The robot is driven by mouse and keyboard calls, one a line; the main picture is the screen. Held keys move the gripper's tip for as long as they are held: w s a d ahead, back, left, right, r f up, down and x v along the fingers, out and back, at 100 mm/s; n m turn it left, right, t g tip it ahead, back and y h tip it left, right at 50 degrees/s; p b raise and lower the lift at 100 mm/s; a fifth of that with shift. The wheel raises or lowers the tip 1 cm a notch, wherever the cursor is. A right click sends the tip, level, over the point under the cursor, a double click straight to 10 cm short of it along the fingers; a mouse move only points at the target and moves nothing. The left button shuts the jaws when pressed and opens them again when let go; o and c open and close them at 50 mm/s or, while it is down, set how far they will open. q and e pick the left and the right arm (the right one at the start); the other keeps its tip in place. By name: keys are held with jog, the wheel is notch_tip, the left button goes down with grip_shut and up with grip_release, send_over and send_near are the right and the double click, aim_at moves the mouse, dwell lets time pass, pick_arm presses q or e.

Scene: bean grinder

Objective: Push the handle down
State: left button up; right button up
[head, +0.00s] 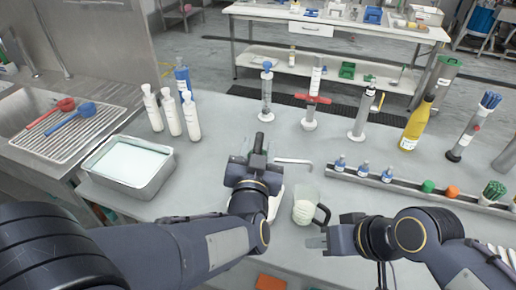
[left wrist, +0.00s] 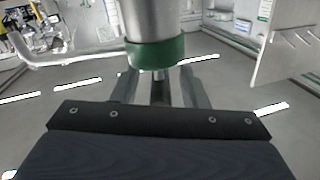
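The handle (head: 293,161) is a thin, pale bent bar sticking out to the right of my left gripper (head: 257,150). In the left wrist view a pale bent bar (left wrist: 62,62) comes in from the left to a silver cylinder with a green band (left wrist: 155,52), close in front of my left gripper (left wrist: 160,92). The fingers there look apart, with nothing clearly clamped. The grinder's body is mostly hidden behind my left arm in the head view. My right gripper (head: 315,238) is low, beside a pale jug with a black handle (head: 304,211); its finger gap is unclear.
Several white bottles (head: 171,112) and a metal tray (head: 125,185) stand to the left. Upright cylinders (head: 266,95) stand behind. A rack with small bottles and coloured caps (head: 405,188) lies to the right, near a yellow bottle (head: 416,125).

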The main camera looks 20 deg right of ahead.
pick_arm(q)
jog(key=v, duration=0.7)
jog(key=shift+s+a+b, duration=0.15)
jog(key=shift+s+b, duration=0.15)
jog(key=shift+s, duration=0.05)
jog(key=w+a+f+n+g+h, duration=0.15)
jog(key=a+n+g, duration=0.35)
jog(key=a, duration=0.9)
jog(key=s+a+f+n+g+y, duration=0.1)
jog(key=s+a+f+g+y, duration=0.1)
jog(key=s+a, duration=0.5)
jog(key=s+a+f+n+g+y, duration=0.2)
jog(key=s+a+f+g, duration=0.2)
jog(key=s+a, duration=0.4)
jog(key=shift+s+a+f, duration=0.15)
jog(key=shift+s+a, duration=0.1)
jog(key=shift+a, duration=0.5)
